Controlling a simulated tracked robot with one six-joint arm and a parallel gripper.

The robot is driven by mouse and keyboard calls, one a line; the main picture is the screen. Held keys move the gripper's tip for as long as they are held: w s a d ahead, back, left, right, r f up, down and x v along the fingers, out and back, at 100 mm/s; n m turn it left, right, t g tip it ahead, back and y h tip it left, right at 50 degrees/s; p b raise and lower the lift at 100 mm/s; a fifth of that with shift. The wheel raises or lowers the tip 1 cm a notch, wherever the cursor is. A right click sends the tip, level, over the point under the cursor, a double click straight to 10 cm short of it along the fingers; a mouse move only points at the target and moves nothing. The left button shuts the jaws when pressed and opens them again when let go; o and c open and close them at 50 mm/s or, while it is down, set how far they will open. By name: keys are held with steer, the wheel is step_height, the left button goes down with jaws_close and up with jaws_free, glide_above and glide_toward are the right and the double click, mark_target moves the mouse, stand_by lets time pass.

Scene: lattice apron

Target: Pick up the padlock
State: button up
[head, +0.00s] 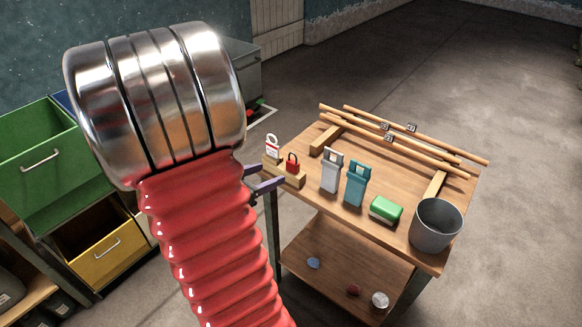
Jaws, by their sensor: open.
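A small red padlock (292,164) with a dark shackle stands on a wooden block at the left corner of the wooden table. Beside it on the left is a white and red tag-like piece (272,149) with a loop on top. My gripper (270,176) shows as two dark purple fingers just left of the block, spread apart with nothing visible between them. The fingers point toward the block and the padlock. My red ribbed arm and its metal joint hide the rest of the gripper.
The table (327,205) also holds a grey container (332,172), a teal container (356,185), a green block (386,209), a grey bucket (435,226) and wooden rods (400,140). Small items lie on the lower shelf (335,265). Green (40,160) and yellow (100,246) drawers stand left.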

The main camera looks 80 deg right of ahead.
mark_target(290, 165)
steer(key=x, duration=0.7)
steer(key=shift+s+d+f, duration=0.1)
steer(key=shift+d, duration=0.05)
steer(key=shift+x, duration=2.7)
steer(key=shift+c, duration=0.5)
steer(key=c, duration=1.1)
steer(key=shift+r, duration=0.2)
steer(key=shift+r, duration=4.95)
